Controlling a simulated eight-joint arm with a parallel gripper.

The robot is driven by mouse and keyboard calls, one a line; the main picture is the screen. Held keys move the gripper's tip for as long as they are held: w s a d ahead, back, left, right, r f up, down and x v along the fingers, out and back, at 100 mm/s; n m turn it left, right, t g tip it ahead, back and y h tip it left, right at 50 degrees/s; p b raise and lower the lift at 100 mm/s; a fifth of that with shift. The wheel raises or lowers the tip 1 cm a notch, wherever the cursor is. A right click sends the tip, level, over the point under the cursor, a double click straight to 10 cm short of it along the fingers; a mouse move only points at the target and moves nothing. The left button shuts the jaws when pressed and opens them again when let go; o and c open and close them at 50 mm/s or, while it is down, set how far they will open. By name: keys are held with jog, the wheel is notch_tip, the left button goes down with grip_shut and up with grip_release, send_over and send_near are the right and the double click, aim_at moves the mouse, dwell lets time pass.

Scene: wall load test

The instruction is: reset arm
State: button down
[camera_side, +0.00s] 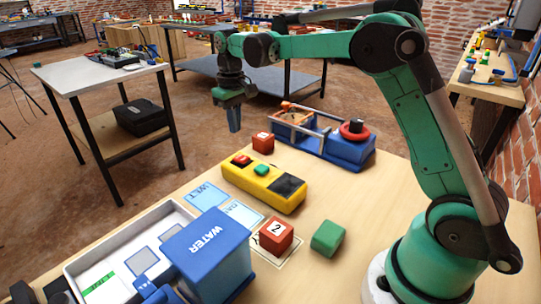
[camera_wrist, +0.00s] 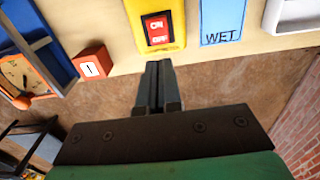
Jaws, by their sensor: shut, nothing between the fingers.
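My green arm reaches over the wooden table, and my gripper (camera_side: 234,120) hangs in the air at the table's far edge, pointing down. In the wrist view my gripper (camera_wrist: 160,68) has its two dark fingers together with nothing between them. Beyond the fingertips in that view is the yellow box (camera_wrist: 158,12) with a red on/off switch. In the side view the yellow box (camera_side: 262,186) lies on the table, nearer the camera than my gripper.
A red cube (camera_side: 263,143) stands beside a blue device (camera_side: 340,148). Nearer are a red cube marked 2 (camera_side: 276,236), a green block (camera_side: 327,238), a blue WATER container (camera_side: 210,254) and a white tray (camera_side: 88,252). Blue WET card (camera_side: 206,195) lies flat.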

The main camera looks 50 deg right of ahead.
jog(key=shift+r, duration=0.25)
jog(key=s+a+r+t, duration=0.3)
jog(key=s+a+r, duration=0.15)
jog(key=s, duration=0.25)
jog(key=s+a+f+t, duration=0.2)
jog(key=s+f+t, duration=0.1)
jog(key=s, duration=0.6)
jog(key=shift+s+f+t, duration=0.2)
jog(key=shift+s+t, duration=0.15)
jog(key=shift+t, duration=0.15)
